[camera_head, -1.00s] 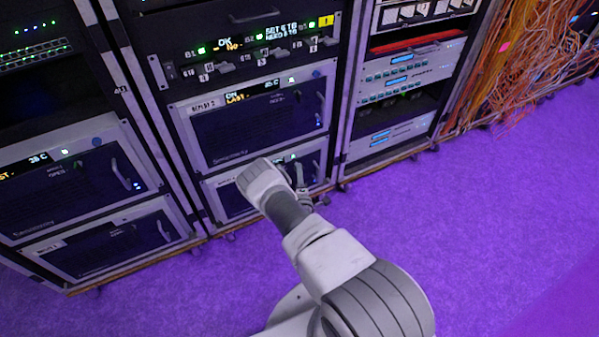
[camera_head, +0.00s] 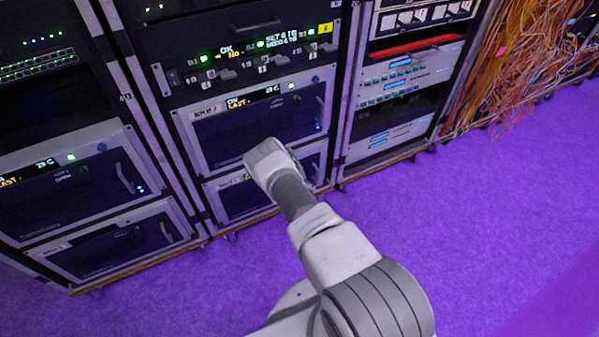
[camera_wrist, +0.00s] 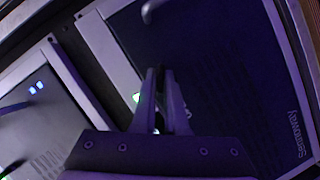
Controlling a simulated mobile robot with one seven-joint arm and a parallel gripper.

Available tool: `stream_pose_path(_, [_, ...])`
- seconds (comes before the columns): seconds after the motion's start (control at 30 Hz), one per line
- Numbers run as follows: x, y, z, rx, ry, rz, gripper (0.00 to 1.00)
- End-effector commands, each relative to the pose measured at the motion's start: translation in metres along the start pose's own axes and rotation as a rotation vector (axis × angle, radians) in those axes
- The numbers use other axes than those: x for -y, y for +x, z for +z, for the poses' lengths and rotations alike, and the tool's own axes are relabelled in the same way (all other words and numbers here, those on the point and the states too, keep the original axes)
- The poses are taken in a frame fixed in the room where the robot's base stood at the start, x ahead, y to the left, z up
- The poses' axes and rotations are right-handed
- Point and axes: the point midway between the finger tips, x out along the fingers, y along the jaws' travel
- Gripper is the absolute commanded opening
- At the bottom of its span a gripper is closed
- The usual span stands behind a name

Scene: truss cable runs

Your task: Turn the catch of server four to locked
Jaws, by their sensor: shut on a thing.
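My gripper (camera_wrist: 161,74) shows in the wrist view with its two fingers close together in front of a dark server front. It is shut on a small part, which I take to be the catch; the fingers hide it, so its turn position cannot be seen. In the head view my wrist covers the gripper and part of the lower server (camera_head: 236,201) in the middle rack. That server's label is too small to read, so I cannot confirm it is server four.
The upper server (camera_head: 232,140) sits directly above, with a handle at its right. More servers stand in the left rack (camera_head: 75,190) and right rack (camera_head: 400,135). Orange cables (camera_head: 520,70) hang at the far right. The purple floor (camera_head: 480,220) is clear.

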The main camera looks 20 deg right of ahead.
Motion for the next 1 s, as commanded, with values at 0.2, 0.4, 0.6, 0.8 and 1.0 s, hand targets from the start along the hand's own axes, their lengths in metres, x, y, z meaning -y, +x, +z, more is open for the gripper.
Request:
stream_pose_path(0.2, [-0.0048,0.0004,0.0001,0.002,0.190,-0.075,0.00])
stream_pose_path(0.4, [-0.0058,0.0010,0.0005,0.000,0.366,-0.147,0.00])
stream_pose_path(0.6, [-0.0060,0.0015,0.0019,0.001,0.538,-0.217,0.00])
stream_pose_path(0.8, [-0.0059,0.0018,0.0026,-0.001,0.686,-0.279,0.00])
stream_pose_path(1.0, [-0.0062,0.0021,0.0030,-0.001,0.795,-0.324,0.00])
